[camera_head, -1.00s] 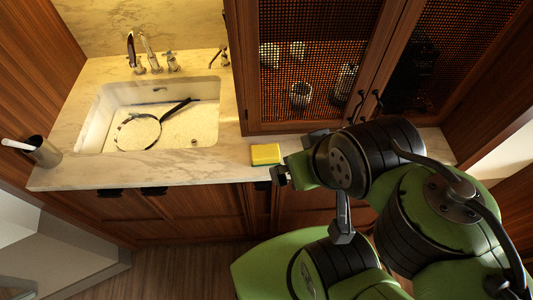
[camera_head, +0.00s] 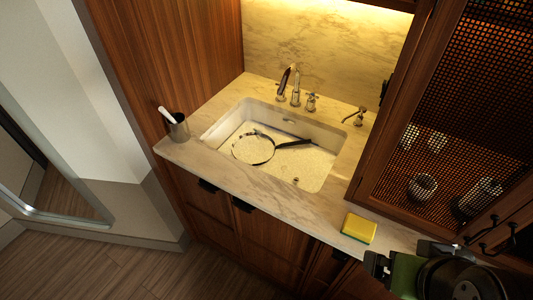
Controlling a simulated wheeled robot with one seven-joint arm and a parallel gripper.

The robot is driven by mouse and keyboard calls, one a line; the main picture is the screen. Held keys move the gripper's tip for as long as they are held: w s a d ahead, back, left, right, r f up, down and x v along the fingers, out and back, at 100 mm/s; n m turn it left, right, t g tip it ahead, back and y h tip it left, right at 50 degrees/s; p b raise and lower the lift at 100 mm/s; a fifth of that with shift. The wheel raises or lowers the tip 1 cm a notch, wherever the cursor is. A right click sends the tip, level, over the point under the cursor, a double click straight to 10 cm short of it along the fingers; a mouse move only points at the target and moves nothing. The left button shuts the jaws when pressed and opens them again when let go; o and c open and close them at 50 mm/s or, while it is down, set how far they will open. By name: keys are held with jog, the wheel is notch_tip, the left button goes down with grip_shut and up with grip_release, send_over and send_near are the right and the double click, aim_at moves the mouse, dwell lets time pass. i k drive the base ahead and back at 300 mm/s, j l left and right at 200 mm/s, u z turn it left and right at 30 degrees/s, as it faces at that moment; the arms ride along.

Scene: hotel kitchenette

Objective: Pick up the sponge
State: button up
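The sponge (camera_head: 358,228) is a yellow block with a green layer along its lower edge. It lies on the marble counter (camera_head: 296,209), right of the sink and near the front edge. My gripper (camera_head: 372,265) is at the lower right, just in front of and right of the sponge, with a small gap between them in the picture. Its fingers are dark, small and partly cut off by the arm, so I cannot tell if they are open. Nothing is seen in its grasp.
The sink (camera_head: 330,146) holds a round pan (camera_head: 253,148) with a dark handle. A tap (camera_head: 296,86) stands behind it. A dark cup (camera_head: 177,127) with a white item stands at the counter's left corner. A mesh-door cabinet (camera_head: 437,140) rises right of the sponge. Floor at left is clear.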

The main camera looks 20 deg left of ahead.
aim_at(358, 228)
jog(key=j+u, duration=0.15)
jog(key=u, duration=0.25)
jog(key=i+j+u, duration=0.1)
jog(key=u, duration=0.25)
jog(key=i+j+u, duration=0.1)
jog(key=u, duration=0.3)
